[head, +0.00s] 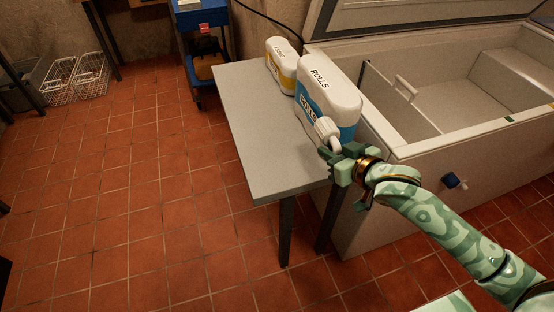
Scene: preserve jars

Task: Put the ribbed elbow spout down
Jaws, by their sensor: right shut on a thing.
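A small white ribbed elbow spout (326,128) shows at the tips of my right gripper (334,150). My right gripper is green, comes in from the lower right, and is shut on the spout. The spout is near the right edge of the grey table (266,150), in front of a white and blue pack marked ROLLS (335,88). Whether the spout touches the table or the pack cannot be told. The gripper hides its lower end. My left gripper is not in view.
A white and yellow pack (283,66) stands farther back on the table. The table's front left part is bare. An open chest freezer (420,160) stands close on the right. A blue trolley (203,18) is behind, and wire baskets (78,78) are on the tiled floor.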

